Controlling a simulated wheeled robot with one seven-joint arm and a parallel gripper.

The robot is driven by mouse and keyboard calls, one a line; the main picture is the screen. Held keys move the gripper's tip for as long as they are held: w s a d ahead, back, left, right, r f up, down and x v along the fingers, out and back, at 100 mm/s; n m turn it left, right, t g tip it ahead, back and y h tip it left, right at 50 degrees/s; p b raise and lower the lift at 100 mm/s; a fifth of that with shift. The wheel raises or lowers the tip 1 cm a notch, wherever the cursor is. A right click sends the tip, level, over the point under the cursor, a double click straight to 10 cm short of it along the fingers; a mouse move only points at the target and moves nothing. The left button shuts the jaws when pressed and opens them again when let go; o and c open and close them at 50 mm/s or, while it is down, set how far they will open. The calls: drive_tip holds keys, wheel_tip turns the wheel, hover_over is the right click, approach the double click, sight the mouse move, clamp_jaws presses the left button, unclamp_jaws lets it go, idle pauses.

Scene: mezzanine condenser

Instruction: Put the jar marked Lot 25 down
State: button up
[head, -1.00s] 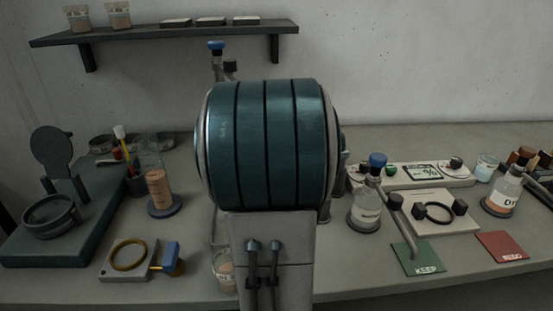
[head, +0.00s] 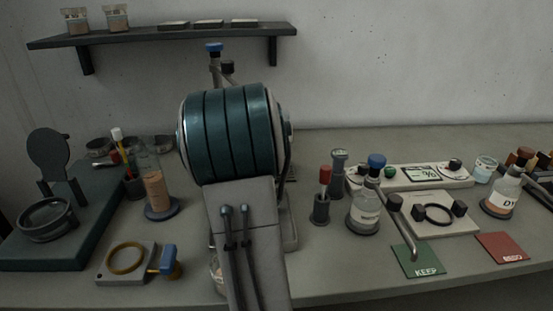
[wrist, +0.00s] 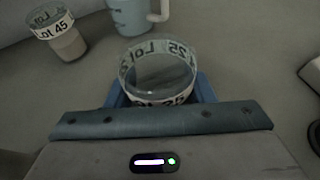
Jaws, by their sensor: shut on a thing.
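The jar marked Lot 25 (wrist: 158,72) is a clear round jar with a white label band, seen from above in the wrist view. My gripper (wrist: 158,92) is shut on it, with blue fingers on both sides. I cannot tell whether its base touches the bench (wrist: 255,65). In the head view my arm hides the gripper. A glass jar (head: 216,276) shows partly behind my arm at the bench's front; I cannot read its label.
A jar marked Lot 45 (wrist: 58,35) and a light blue mug (wrist: 128,14) stand nearby. A yellow-ringed plate (head: 126,260) is left of my arm. A stoppered bottle (head: 364,212), green KEEP card (head: 418,256) and red card (head: 501,246) are right. Two jars stand on the shelf (head: 160,34).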

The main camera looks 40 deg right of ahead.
drive_tip(key=shift+f, duration=0.15)
drive_tip(key=o, duration=1.1)
drive_tip(key=shift+r, duration=0.35)
drive_tip(key=p+v, duration=0.1)
drive_tip(key=v, duration=0.9)
drive_tip(key=shift+a+p, duration=0.15)
drive_tip(key=shift+p, duration=0.25)
drive_tip(key=shift+v, duration=0.85)
drive_tip(key=shift+f, duration=0.1)
